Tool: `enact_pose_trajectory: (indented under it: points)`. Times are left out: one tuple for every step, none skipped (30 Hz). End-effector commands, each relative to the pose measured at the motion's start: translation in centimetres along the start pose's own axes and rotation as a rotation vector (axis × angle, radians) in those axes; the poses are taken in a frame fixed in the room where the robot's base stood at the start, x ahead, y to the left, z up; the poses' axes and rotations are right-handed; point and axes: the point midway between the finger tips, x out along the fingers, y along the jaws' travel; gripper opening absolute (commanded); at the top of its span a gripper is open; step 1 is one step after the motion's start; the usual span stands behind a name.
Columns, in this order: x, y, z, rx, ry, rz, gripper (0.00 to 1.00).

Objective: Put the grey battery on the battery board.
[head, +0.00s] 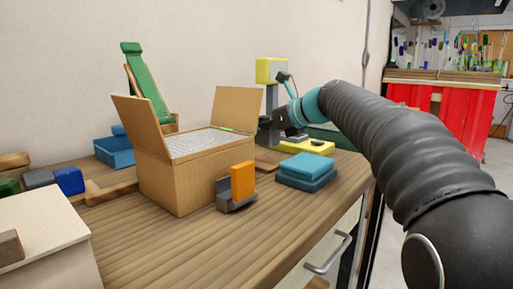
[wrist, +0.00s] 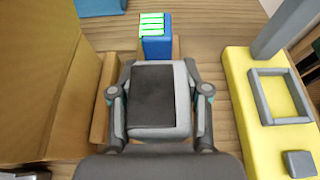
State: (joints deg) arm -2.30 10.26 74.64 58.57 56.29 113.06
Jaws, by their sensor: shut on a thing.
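My gripper (wrist: 159,80) is shut on the grey battery (wrist: 180,128), a light grey block with a dark panel on top, with one finger on each side. A wooden piece that looks like the battery board (wrist: 105,98) shows left of and beyond the grey battery. A blue block with a green-striped top (wrist: 156,47) stands just beyond the grey battery. The grey battery hides the wood under it, so I cannot tell whether it touches. In the head view my gripper (head: 293,135) is small, beside the yellow stand, and its load cannot be made out.
An open cardboard box (head: 180,185) stands left of my gripper, its wall close in the wrist view. A yellow-based stand (wrist: 250,140) is close on the right. Blue stacked blocks (head: 306,170) and an orange block in a grey holder (head: 242,182) stand nearer the front.

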Motion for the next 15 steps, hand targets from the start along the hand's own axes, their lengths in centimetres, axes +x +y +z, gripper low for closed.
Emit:
enact_pose_trajectory:
  points:
    - [0.4,0.3,-0.1,-0.001,-0.001,0.001,0.00]
    - [0.6,0.4,-0.1,-0.001,-0.001,0.000,0.00]
    - [0.7,0.5,-0.1,0.000,-0.001,-0.001,0.00]
    - [0.8,0.5,-0.2,0.000,-0.001,-0.001,0.00]
    - [0.9,0.5,-0.3,0.000,-0.001,-0.001,0.00]
    - [1.0,0.6,-0.5,0.000,-0.001,-0.001,0.00]
    - [1.1,0.6,-0.7,0.000,-0.001,-0.001,0.00]
    - [1.2,0.5,-1.0,0.000,0.000,-0.001,0.00]
    - [1.4,0.5,-1.5,0.001,0.000,-0.001,0.00]
    - [1.5,0.5,-1.9,0.002,0.001,-0.001,0.00]
    - [1.7,0.5,-2.3,0.001,0.001,-0.001,0.00]
    - [1.9,0.5,-2.8,0.001,0.000,-0.002,0.00]
    - [2.1,0.5,-3.2,0.002,0.000,-0.001,0.00]
    - [2.2,0.5,-3.5,0.002,0.000,-0.001,0.00]
    - [2.3,0.5,-3.8,0.000,-0.001,-0.001,0.00]
